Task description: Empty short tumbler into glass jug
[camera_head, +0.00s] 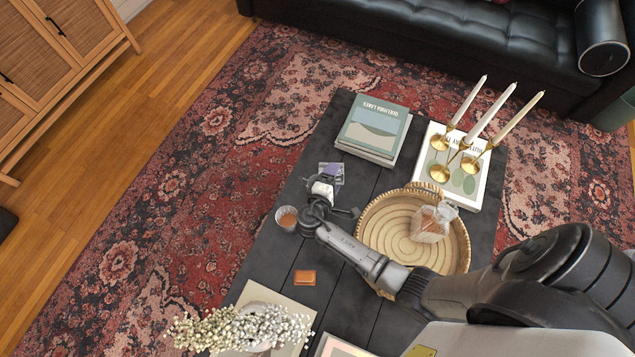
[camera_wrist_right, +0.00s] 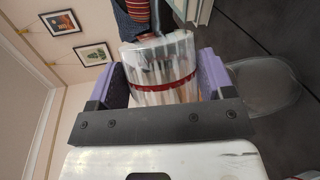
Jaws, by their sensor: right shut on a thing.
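My right gripper (camera_head: 331,172) reaches over the far left part of the dark table. Its purple pads are shut on a clear glass, which I take for the short tumbler (camera_wrist_right: 160,72). A red band crosses the tumbler in the right wrist view. Its contents and exact tilt are hard to tell. What looks like the glass jug (camera_head: 430,225), clear with amber-brown inside, stands in the round woven tray, to the right of the gripper and apart from it. Another clear vessel (camera_wrist_right: 268,86) shows beside the right finger in the wrist view. My left gripper is not in view.
A glass with brown contents (camera_head: 286,218) stands by the table's left edge, close to my right wrist. The woven tray (camera_head: 376,222) lies right of the gripper. Books (camera_head: 374,128) and a brass candle holder (camera_head: 441,173) are behind. White flowers (camera_head: 245,328) stand in front.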

